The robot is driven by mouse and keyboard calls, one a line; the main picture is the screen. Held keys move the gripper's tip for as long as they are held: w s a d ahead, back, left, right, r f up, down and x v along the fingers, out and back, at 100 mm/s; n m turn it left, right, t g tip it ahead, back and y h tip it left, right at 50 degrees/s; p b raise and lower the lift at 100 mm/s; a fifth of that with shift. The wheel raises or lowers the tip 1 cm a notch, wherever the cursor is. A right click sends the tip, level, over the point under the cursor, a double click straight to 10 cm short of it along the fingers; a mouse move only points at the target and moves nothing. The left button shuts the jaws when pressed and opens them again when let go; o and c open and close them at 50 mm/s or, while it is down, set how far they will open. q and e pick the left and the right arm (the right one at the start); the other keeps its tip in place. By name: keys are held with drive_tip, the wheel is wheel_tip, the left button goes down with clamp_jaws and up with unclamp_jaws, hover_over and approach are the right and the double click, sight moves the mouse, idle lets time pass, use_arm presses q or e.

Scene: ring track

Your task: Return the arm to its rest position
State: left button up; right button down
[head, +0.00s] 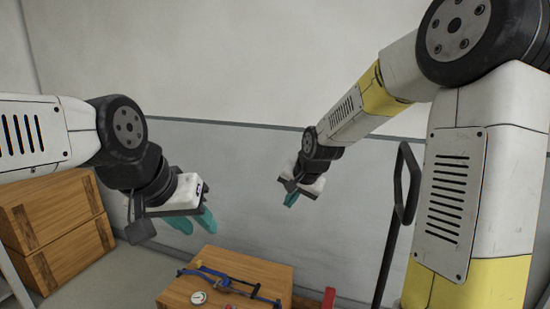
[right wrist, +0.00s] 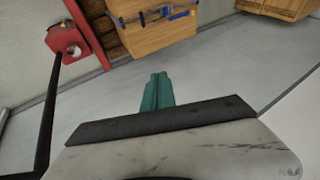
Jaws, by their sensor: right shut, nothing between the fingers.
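My right arm reaches in from the right of the head view, raised and stretched toward the back wall. Its gripper (head: 291,199) hangs in the air above and behind the wooden box top, with its teal fingers together. In the right wrist view the right gripper (right wrist: 157,91) shows both teal fingers pressed side by side with nothing between them. My left arm comes in from the left. Its gripper (head: 195,222) points down toward the right, with its teal fingers apart and nothing visible between them.
A wooden box (head: 262,271) at the bottom centre carries a blue bar tool (head: 232,281) and a round white dial (head: 198,297). Wooden crates (head: 55,225) stand at the left. A black handle (head: 398,215) rises near my right arm. A red block (right wrist: 68,42) shows in the wrist view.

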drive_tip(key=s+d+r+n, duration=0.1)
drive_tip(key=s+d+r, duration=0.2)
drive_tip(key=s, duration=0.5)
drive_tip(key=s+d+r+n, duration=0.2)
drive_tip(key=s+d+r, duration=0.1)
drive_tip(key=s, duration=0.6)
drive_tip(key=s+d+r+n, duration=0.1)
drive_tip(key=s+d+r, duration=0.2)
drive_tip(key=s, duration=0.5)
drive_tip(key=shift+s+d+r+n+h, duration=0.3)
drive_tip(key=shift+d+r+n+h, duration=0.05)
drive_tip(key=shift+d+n+h, duration=0.1)
